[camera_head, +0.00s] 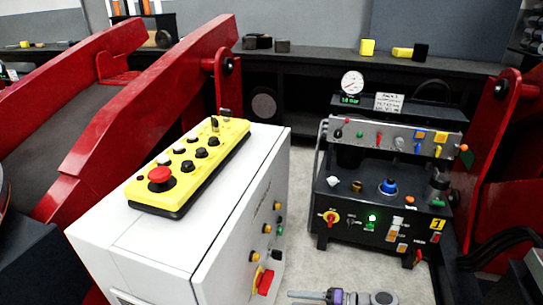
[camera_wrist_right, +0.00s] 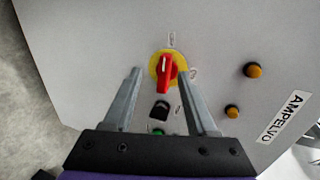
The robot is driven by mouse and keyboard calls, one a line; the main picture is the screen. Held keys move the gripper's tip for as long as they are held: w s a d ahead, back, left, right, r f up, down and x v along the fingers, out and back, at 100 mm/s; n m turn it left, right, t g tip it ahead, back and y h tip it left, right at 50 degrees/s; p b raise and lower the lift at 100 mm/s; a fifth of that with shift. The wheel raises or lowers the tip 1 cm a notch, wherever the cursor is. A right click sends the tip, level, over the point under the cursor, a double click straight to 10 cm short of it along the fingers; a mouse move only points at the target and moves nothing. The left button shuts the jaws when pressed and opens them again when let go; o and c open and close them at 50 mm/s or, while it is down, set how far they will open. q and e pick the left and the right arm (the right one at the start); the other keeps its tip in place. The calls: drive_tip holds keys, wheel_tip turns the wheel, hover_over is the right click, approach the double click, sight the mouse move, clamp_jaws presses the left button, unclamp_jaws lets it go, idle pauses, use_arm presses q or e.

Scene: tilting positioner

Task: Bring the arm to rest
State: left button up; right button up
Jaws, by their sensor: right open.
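My right gripper (camera_head: 300,295) shows at the bottom edge of the head view, pointing left at the front panel of the white cabinet (camera_head: 215,240). In the right wrist view its two grey fingers (camera_wrist_right: 159,73) are apart with nothing held between them. A red rotary switch on a yellow disc (camera_wrist_right: 167,70) lies just beyond the fingertips, near the right finger. Its handle stands nearly upright in that view. The switch also shows in the head view (camera_head: 265,281). Whether a finger touches it, I cannot tell. My left gripper is not in view.
A yellow pendant (camera_head: 193,165) with a red mushroom button lies on the cabinet. A black control console (camera_head: 380,200) with a lit green button stands at right. Red positioner beams (camera_head: 150,100) rise at left, a red bracket (camera_head: 495,140) at right. Grey floor lies between cabinet and console.

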drive_tip(key=s+d+r+n+h, duration=0.1)
drive_tip(key=s+d+h, duration=0.2)
drive_tip(key=s+h, duration=0.35)
drive_tip(key=s+d+r+n+h, duration=0.1)
drive_tip(key=s+d+r+h, duration=0.15)
drive_tip(key=s, duration=0.75)
drive_tip(key=s+d+r+n+h, duration=0.1)
drive_tip(key=s+d+n+h, duration=0.1)
drive_tip(key=s+d+h, duration=0.45)
use_arm(q)
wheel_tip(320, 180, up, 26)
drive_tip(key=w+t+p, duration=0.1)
drive_tip(key=p, duration=2.1)
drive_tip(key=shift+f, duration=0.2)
use_arm(e)
wheel_tip(320, 180, up, 24)
drive_tip(key=a+t+y, duration=0.1)
drive_tip(key=a, duration=0.1)
drive_tip(key=shift+w+a+r, duration=0.2)
drive_tip(key=shift+w+a, duration=0.05)
drive_tip(key=shift+w, duration=0.05)
drive_tip(key=shift+s, duration=0.15)
